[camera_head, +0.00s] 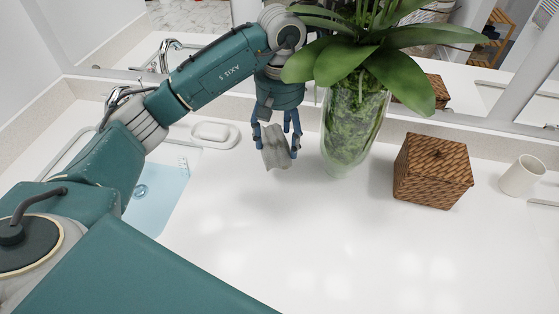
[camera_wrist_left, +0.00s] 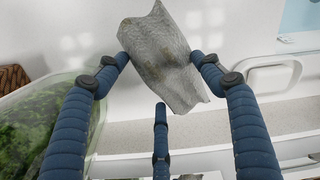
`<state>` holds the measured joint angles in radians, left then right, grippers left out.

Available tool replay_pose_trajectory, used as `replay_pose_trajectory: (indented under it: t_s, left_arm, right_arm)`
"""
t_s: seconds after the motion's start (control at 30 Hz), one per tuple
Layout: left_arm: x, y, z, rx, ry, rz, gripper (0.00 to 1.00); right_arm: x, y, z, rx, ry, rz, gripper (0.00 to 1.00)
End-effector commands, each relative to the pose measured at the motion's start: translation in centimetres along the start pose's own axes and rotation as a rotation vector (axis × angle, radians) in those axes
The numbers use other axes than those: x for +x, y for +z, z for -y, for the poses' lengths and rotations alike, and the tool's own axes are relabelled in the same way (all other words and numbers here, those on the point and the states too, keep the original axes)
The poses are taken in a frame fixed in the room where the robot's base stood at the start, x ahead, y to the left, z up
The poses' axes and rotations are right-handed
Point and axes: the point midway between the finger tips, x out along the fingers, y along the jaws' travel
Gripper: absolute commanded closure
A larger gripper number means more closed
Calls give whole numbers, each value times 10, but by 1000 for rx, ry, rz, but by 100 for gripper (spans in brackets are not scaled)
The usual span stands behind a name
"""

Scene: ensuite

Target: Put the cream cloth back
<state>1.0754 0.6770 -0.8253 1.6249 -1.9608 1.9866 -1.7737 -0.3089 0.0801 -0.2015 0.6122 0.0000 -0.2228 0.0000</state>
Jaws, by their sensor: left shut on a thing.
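The cream cloth (camera_head: 275,154) looks crumpled and greyish cream. My left gripper (camera_head: 277,141) points down and is shut on it, left of the plant vase. In the left wrist view the cloth (camera_wrist_left: 163,58) is pinched between the blue fingers of the gripper (camera_wrist_left: 160,66), with a third finger below it. The cloth hangs over the white counter (camera_head: 300,240); I cannot tell whether its lower edge touches. My right gripper is in neither view.
A glass vase (camera_head: 352,130) with a leafy plant stands close right of my left gripper. A woven box (camera_head: 432,171) and white cup (camera_head: 521,176) stand farther right. A white soap dish (camera_head: 214,134) and blue-tinted sink (camera_head: 160,195) lie left. The front counter is clear.

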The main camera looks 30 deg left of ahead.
Motion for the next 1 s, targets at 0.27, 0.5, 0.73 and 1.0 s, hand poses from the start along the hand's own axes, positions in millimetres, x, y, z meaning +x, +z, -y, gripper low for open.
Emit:
replay_pose_trajectory:
  t_s: [0.27,0.5,0.73,1.0]
  left_arm:
    - [46,0,0,-1,1,1,54]
    - [67,1,0,0,0,2,54]
    - [88,0,-1,1,2,-1,54]
    - [92,-1,-1,1,2,-3,54]
  right_arm:
    - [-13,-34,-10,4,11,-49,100]
    - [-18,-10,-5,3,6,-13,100]
    - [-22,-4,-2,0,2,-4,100]
    - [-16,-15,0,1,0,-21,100]
